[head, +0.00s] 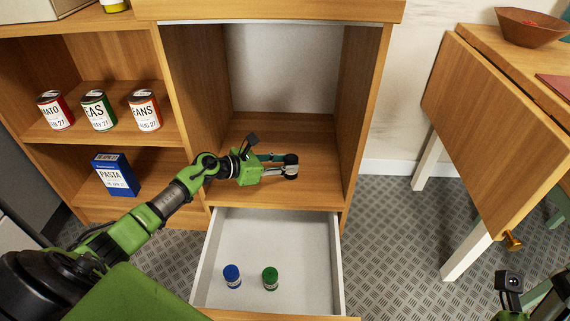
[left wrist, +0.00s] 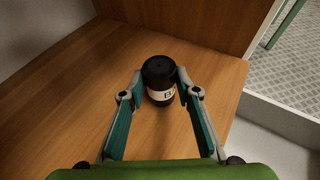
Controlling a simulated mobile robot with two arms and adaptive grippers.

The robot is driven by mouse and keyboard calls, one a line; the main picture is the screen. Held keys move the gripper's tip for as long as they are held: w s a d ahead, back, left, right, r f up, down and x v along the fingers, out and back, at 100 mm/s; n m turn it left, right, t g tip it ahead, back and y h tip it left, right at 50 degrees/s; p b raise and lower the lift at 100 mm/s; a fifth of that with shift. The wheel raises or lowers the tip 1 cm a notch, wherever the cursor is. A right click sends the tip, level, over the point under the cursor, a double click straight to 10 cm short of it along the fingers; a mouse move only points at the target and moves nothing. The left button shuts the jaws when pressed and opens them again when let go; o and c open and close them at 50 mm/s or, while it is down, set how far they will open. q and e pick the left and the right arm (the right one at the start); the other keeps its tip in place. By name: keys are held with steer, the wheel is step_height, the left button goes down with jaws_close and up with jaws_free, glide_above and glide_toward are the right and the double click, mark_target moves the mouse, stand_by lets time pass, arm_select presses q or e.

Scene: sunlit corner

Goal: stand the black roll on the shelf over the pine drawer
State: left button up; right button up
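The black roll (left wrist: 158,73) has a white label with dark letters. In the left wrist view it is upright between my left fingertips, over the wooden shelf board (left wrist: 75,90). In the head view it is the dark-topped piece (head: 291,160) at the end of my left gripper (head: 279,166), low over the shelf (head: 317,183) above the open drawer. The left fingers (left wrist: 160,84) close in on both its sides and appear to touch it. Its underside is hard to see. The pine drawer (head: 328,262) is pulled out below. My right gripper (head: 512,290) shows only partly at bottom right.
A blue roll (head: 232,276) and a green roll (head: 270,278) stand in the drawer. Several cans (head: 98,110) and a blue pasta box (head: 116,175) stand in the left compartments. A wooden table (head: 500,120) with a bowl (head: 530,28) is at right. The shelf's back is clear.

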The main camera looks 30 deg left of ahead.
arm_select(q)
steer(key=o, duration=0.3)
